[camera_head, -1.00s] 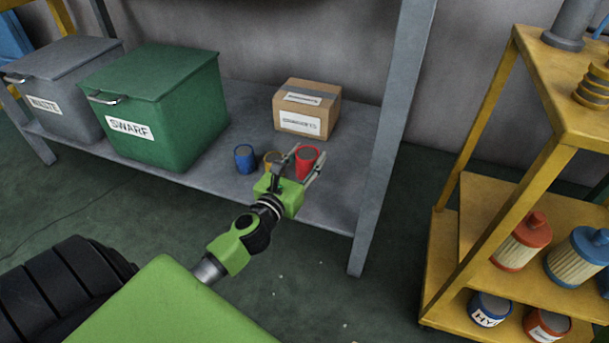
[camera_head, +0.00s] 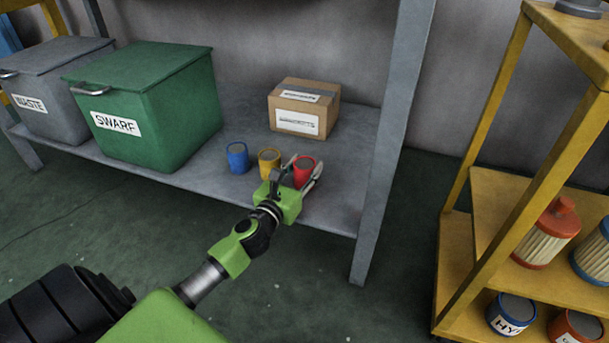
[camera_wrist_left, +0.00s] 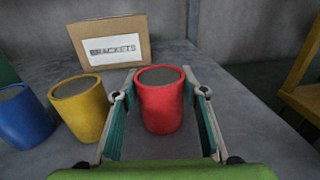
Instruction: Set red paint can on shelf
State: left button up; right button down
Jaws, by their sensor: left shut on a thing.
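The red paint can (camera_head: 304,172) is upright at the front right of the grey shelf (camera_head: 345,190), at the end of a row with a yellow can (camera_head: 269,163) and a blue can (camera_head: 237,157). My left gripper (camera_head: 299,172) is shut on the red can, with one finger on each side. In the left wrist view the red can (camera_wrist_left: 160,103) stands between the two fingers. The can's base looks level with the shelf board; whether it bears its full weight there I cannot tell. My right gripper is not in view.
A cardboard box (camera_head: 303,108) labelled BRACKETS is behind the cans. A green SWARF bin (camera_head: 145,105) and a grey WASTE bin (camera_head: 50,85) stand to the left. A grey upright (camera_head: 385,150) is to the right, then a yellow rack (camera_head: 470,190) with filters.

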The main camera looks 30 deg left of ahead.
pick_arm(q)
jog(key=shift+r, duration=0.15)
jog(key=o, duration=1.3)
jog(key=shift+f, duration=0.2)
jog(key=shift+r, duration=0.2)
jog(key=s+p, duration=0.1)
jog(key=s, duration=0.2)
jog(key=s+d+p, duration=0.1)
jog(key=s, duration=0.3)
jog(key=s+p, duration=0.1)
jog(key=s, duration=0.2)
jog(key=shift+s+d, duration=0.2)
jog(key=shift+s, duration=0.2)
jog(key=shift+s+p, duration=0.3)
jog(key=shift+s, duration=0.25)
